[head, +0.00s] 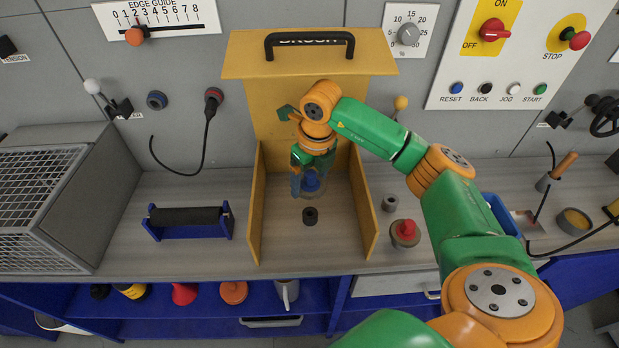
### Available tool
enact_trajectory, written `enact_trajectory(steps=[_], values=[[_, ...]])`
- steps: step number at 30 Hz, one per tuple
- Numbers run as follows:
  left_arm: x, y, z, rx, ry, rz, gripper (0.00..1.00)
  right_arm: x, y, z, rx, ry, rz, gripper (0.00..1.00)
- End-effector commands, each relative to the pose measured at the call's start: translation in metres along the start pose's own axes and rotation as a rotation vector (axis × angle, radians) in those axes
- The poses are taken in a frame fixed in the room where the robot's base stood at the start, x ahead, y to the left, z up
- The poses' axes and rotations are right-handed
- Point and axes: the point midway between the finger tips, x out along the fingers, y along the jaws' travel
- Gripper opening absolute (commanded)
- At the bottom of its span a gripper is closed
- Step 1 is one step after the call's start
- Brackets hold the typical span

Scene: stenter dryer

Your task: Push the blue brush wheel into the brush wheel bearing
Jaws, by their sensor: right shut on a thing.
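My right gripper (309,180) reaches down from above into the yellow housing marked as the brush's. It is shut on the blue brush wheel (311,184), of which a blue hub and a pale rim show below the fingers. The gripper hides much of the wheel. A small dark ring (310,215), which looks like the brush wheel bearing, stands on the housing floor just in front of the wheel. The wheel appears behind the ring and apart from it in the picture; its height above the floor is unclear. My left gripper is not in view.
Yellow side walls (256,205) flank the wheel, and the raised yellow cover (310,60) stands behind. A black roller in a blue stand (187,222) sits left. A grey ring (390,202) and a red-knobbed part (405,233) stand right. A wire cage (40,200) is far left.

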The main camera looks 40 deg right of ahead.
Motion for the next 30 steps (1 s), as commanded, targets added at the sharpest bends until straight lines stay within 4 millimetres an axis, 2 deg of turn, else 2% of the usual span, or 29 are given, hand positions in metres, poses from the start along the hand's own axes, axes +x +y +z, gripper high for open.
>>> enact_trajectory(steps=[1, 6, 11, 30], values=[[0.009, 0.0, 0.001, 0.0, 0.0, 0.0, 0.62, 0.009, 0.0, -0.002, 0.0, 0.001, 0.0, 0.27], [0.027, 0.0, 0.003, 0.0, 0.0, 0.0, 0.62, 0.032, 0.0, -0.005, -0.001, 0.0, 0.0, 0.27], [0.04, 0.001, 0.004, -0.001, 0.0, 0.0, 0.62, 0.048, 0.001, -0.007, -0.001, 0.0, 0.0, 0.27], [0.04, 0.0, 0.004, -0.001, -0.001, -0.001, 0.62, 0.048, 0.001, -0.007, -0.001, -0.001, 0.0, 0.27]])
